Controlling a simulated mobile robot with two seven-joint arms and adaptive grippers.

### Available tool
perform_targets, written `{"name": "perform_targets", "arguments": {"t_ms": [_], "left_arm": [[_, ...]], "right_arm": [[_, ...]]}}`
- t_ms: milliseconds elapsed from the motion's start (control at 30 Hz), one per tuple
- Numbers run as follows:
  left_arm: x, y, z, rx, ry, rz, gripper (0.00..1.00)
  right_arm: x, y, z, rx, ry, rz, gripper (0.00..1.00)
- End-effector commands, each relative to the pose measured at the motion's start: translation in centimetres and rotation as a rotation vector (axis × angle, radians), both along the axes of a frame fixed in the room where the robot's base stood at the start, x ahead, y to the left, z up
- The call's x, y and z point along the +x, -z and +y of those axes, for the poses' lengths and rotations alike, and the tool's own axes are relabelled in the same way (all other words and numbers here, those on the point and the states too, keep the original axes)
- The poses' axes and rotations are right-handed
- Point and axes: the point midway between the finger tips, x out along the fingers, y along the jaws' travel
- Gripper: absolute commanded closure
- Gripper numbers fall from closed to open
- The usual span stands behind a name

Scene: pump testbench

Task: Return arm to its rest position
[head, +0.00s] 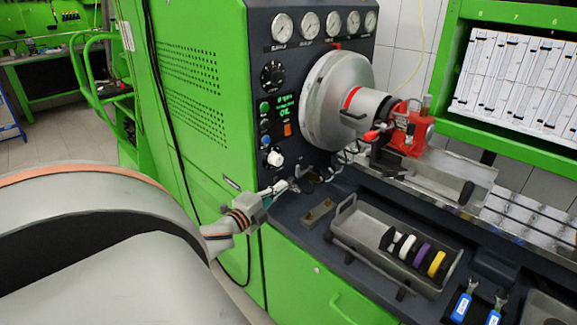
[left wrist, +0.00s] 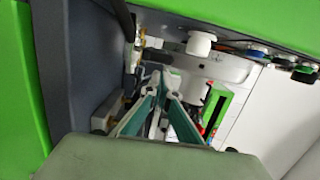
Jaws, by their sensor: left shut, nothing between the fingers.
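My left gripper (head: 281,187) is shut and empty, just in front of the dark control panel (head: 257,20) of the green test bench. Its fingertips are just below the white knob (head: 275,158) in the head view; I cannot tell whether they touch anything. In the left wrist view the teal-padded fingers of the left gripper (left wrist: 160,80) come together at their tips. The white knob (left wrist: 201,43) is above and to the right of them there. My right gripper is in neither view.
A grey drum (head: 335,100) and a red pump fixture (head: 410,128) stand right of the panel. A metal tray (head: 365,228) with several coloured rings lies on the bench ledge. A green railing (head: 92,75) stands at the left. Open floor (head: 60,145) shows behind my arm.

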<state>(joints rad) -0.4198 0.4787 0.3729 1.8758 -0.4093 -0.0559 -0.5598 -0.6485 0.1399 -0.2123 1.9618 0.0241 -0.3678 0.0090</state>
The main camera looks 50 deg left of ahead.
Motion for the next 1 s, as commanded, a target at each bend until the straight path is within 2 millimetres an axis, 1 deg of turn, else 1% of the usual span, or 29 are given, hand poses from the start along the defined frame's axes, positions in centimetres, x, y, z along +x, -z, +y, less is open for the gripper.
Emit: {"name": "perform_targets", "arguments": {"t_ms": [33, 100, 200, 500, 567, 633, 767, 867, 1000], "left_arm": [[-0.8, 0.1, -0.2, -0.001, 0.001, 0.001, 1.0], [-1.5, 0.1, -0.4, -0.002, 0.001, 0.001, 1.0], [-2.2, 0.0, -0.5, -0.001, 0.001, 0.0, 1.0], [-2.5, 0.0, -0.7, -0.001, 0.002, -0.001, 1.0], [-2.6, 0.1, -0.8, -0.008, -0.002, 0.002, 1.0], [-2.7, 0.7, -1.4, -0.028, -0.015, 0.017, 1.0], [-3.3, 2.8, -3.6, -0.116, -0.075, 0.077, 1.0], [-4.4, 5.1, -6.3, -0.214, -0.142, 0.148, 1.0], [-6.6, 7.7, -10.2, -0.343, -0.234, 0.254, 1.0]], "right_arm": [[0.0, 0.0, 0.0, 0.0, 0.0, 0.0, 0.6], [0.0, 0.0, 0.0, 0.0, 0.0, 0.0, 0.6], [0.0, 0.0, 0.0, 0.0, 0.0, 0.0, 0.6], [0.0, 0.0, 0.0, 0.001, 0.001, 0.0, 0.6], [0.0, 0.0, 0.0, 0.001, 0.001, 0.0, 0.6], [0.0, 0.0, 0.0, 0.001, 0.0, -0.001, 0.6], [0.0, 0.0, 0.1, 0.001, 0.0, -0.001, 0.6], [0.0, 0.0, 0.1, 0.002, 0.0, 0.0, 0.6], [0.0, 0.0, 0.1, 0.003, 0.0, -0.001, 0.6]]}}
